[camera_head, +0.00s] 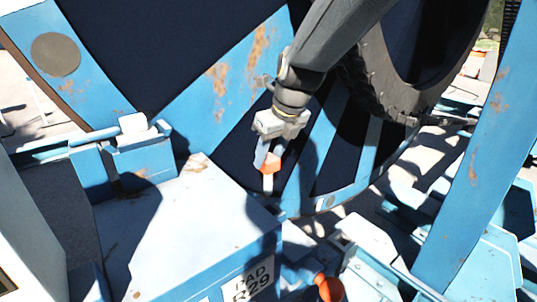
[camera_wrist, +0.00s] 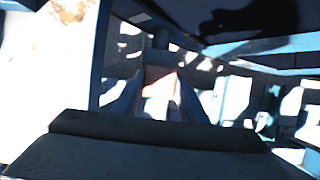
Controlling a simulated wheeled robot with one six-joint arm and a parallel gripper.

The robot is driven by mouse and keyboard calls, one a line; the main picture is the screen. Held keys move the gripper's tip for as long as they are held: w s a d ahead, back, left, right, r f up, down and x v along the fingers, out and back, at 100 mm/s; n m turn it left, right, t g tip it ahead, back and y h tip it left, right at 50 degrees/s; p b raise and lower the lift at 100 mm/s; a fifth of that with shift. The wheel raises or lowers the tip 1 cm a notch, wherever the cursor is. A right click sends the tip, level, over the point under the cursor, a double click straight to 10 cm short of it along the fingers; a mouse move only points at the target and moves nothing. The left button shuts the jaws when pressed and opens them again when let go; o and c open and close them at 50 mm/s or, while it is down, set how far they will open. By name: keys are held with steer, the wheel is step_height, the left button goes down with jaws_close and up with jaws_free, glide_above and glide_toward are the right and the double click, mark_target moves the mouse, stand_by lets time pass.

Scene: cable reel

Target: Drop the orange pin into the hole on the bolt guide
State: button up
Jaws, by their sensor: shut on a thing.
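The orange pin (camera_head: 270,164) has an orange head and a pale lower end. My gripper (camera_head: 268,154) is shut on its head and holds it up in front of the dark reel side, with the pale end hanging down. In the wrist view, the pin (camera_wrist: 160,84) is a blurred, overexposed orange patch between the fingers of my gripper (camera_wrist: 155,100). I cannot single out the bolt guide or its hole for certain in either view.
A blue box (camera_head: 205,235) with a number plate stands at lower left. Another orange-headed piece (camera_head: 328,288) shows at the bottom edge. A pale bracket (camera_head: 366,240) lies to the right. The big blue reel (camera_head: 237,75) fills the back, and a blue post (camera_head: 470,170) slants at right.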

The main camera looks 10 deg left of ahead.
steer(key=b, duration=0.5)
glide_above(271, 192)
steer(key=shift+s+d+x, duration=0.15)
steer(key=shift+d+x, duration=0.05)
steer(key=shift+x, duration=1)
steer(key=shift+s+d+x, duration=0.1)
steer(key=shift+d+x, duration=0.1)
steer(key=shift+x, duration=1)
steer(key=shift+f+p, duration=0.15)
steer(key=shift+p, duration=0.65)
steer(key=shift+f, duration=1.45)
steer(key=shift+p, duration=0.8)
steer(key=shift+f, duration=0.15)
steer(key=shift+f+b, duration=0.75)
steer(key=shift+f, duration=2.4)
steer(key=shift+p, duration=0.55)
